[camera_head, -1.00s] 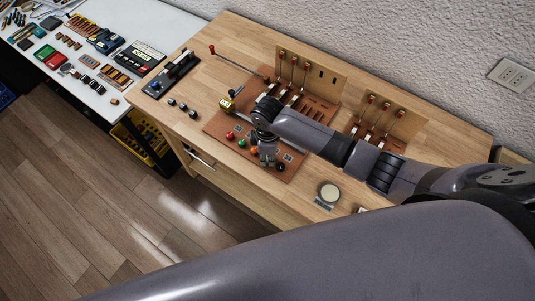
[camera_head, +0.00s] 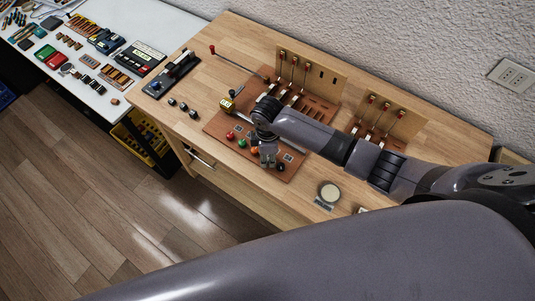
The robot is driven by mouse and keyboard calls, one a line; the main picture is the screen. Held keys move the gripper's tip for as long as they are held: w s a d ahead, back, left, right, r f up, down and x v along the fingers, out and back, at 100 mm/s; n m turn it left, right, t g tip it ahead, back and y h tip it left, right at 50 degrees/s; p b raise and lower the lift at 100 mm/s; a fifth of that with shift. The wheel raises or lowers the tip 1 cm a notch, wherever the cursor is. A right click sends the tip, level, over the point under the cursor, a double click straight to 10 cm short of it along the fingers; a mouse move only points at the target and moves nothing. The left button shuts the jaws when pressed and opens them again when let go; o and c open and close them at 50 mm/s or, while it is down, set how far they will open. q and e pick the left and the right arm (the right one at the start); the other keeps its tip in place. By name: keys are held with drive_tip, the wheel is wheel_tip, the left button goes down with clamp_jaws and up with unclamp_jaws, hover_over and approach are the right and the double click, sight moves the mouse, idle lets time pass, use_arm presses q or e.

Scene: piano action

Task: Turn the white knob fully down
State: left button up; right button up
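My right gripper (camera_head: 268,159) points down over the front row of coloured knobs on the brown panel (camera_head: 216,127). Its fingers are small and dark here, and I cannot tell whether they are open or shut. A red knob (camera_head: 230,135), a green knob (camera_head: 241,143) and an orange knob (camera_head: 254,151) sit left of it. A black knob (camera_head: 281,168) sits just right of it. I cannot make out a white knob in this row; the gripper covers part of the row. My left gripper is not in view.
Levers with red tips (camera_head: 283,52) stand at the back of the panel, with another lever set (camera_head: 387,107) to the right. A round cream disc (camera_head: 330,193) lies on the wooden table (camera_head: 225,60). A white table (camera_head: 150,22) with small parts stands at left.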

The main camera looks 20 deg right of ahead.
wheel_tip(320, 180, up, 12)
idle(0.6)
